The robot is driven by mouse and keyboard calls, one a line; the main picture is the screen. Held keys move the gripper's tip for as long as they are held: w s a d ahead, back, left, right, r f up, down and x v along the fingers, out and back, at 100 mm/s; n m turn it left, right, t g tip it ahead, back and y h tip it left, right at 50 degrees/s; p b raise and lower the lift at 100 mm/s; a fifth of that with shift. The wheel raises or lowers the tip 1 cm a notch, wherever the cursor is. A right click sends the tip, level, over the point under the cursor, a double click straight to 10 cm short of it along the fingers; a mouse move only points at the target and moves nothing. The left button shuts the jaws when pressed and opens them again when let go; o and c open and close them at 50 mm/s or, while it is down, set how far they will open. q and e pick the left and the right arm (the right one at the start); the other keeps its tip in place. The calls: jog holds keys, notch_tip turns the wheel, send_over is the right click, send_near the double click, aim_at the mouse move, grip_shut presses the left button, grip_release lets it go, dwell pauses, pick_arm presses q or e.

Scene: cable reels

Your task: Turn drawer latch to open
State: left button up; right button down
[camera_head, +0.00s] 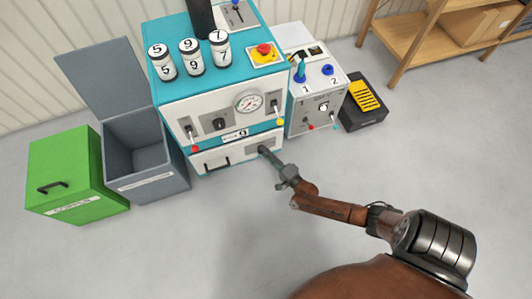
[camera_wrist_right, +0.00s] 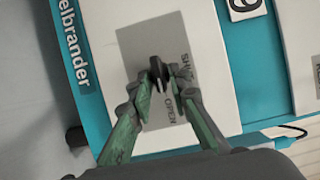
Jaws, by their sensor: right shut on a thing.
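The drawer (camera_head: 236,152) is the white lower front of the teal and white machine (camera_head: 215,112), with a black handle at its left; it looks closed. The drawer latch (camera_wrist_right: 156,68) is a small dark knob on a grey plate (camera_wrist_right: 133,49) lettered SHUT and OPEN. My right gripper (camera_head: 264,151) reaches the right part of the drawer front. In the right wrist view its green fingers (camera_wrist_right: 164,93) are closed on either side of the latch knob. The gripper hides the latch in the head view. My left gripper is not in view.
A grey open bin (camera_head: 146,187) and a green box (camera_head: 78,174) stand left of the machine. A smaller white unit (camera_head: 316,103) and a black case (camera_head: 365,118) stand to the right. Numbered cylinders (camera_head: 190,57) stand on top. The floor in front is clear.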

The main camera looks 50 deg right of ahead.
jog(key=shift+w+r, duration=0.1)
jog(key=shift+w, duration=0.05)
jog(key=c, duration=2)
grip_release()
jog(key=shift+c, duration=0.2)
jog(key=s+a, duration=0.2)
jog(key=s, duration=1)
